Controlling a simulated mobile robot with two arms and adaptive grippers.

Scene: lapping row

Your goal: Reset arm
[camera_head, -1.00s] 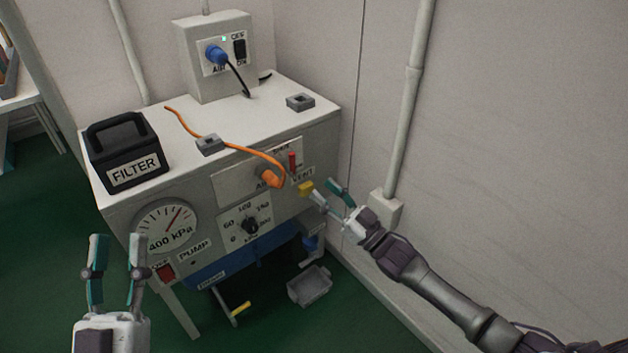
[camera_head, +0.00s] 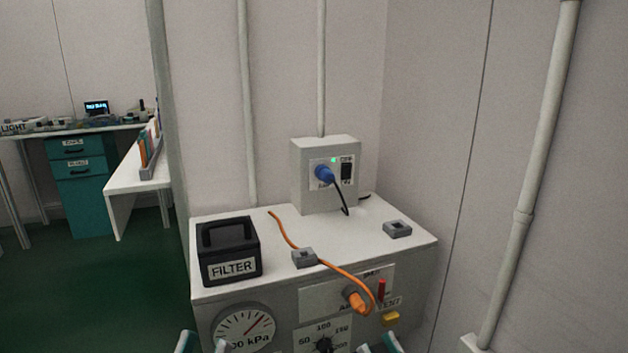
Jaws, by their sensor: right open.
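My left gripper (camera_head: 202,343) shows only its fingertips at the bottom edge, in front of the pressure gauge (camera_head: 244,329). The tips are apart with nothing seen between them. My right gripper (camera_head: 378,345) also shows only its tips at the bottom edge, below the orange plug (camera_head: 356,300) and the yellow knob (camera_head: 391,319). It is open and does not appear to touch the knob. The rest of both grippers and both arms is out of view.
The white pump bench (camera_head: 350,240) carries a black filter box (camera_head: 229,250), grey clips and an orange hose (camera_head: 283,232). A power box (camera_head: 325,175) with a blue plug (camera_head: 324,174) stands behind. Walls and a pipe (camera_head: 540,130) close off the right; green floor is open at left.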

